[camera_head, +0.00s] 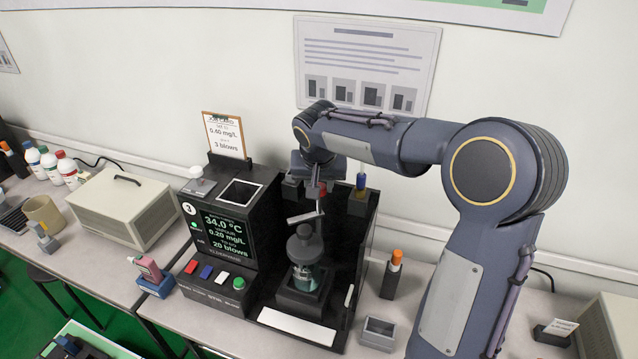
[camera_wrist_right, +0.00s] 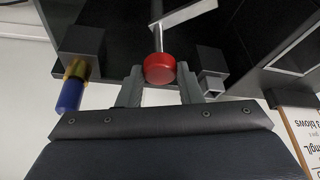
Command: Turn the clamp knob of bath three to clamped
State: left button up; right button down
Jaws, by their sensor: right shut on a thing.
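The clamp knob is a red round cap (camera_wrist_right: 159,68) on a thin metal rod in the right wrist view. My right gripper (camera_wrist_right: 160,84) has one finger on each side of it and is shut on it. In the head view my right gripper (camera_head: 314,182) reaches in from the right, above the dark bath unit (camera_head: 265,215); only a sliver of the knob's red (camera_head: 323,188) shows there. A capped glass vessel (camera_head: 305,262) stands below the gripper. My left gripper is out of view.
A blue and gold fitting (camera_wrist_right: 72,90) and a square metal fitting (camera_wrist_right: 211,85) sit close on either side of my fingers. An orange-capped bottle (camera_head: 393,272) and a small grey tray (camera_head: 378,332) stand right of the unit; a beige box (camera_head: 125,205) stands left.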

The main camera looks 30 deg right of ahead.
jog(key=n+y, duration=0.1)
jog(key=n, duration=0.3)
jog(key=shift+d+n+y, duration=0.15)
jog(key=shift+n+y, duration=0.15)
jog(key=shift+y, duration=0.1)
jog(key=n+y, duration=0.1)
jog(key=n, duration=0.1)
jog(key=n+p, duration=0.1)
jog(key=n, duration=0.2)
jog(key=shift+d+y, duration=0.1)
jog(key=shift+y, duration=0.3)
jog(key=c, duration=1)
grip_release()
jog(key=shift+r, duration=0.1)
jog(key=b+v, duration=0.1)
jog(key=v, duration=0.6)
jog(key=shift+s+d+r, duration=0.1)
jog(key=shift+s+r, duration=0.15)
jog(key=shift+r, duration=0.05)
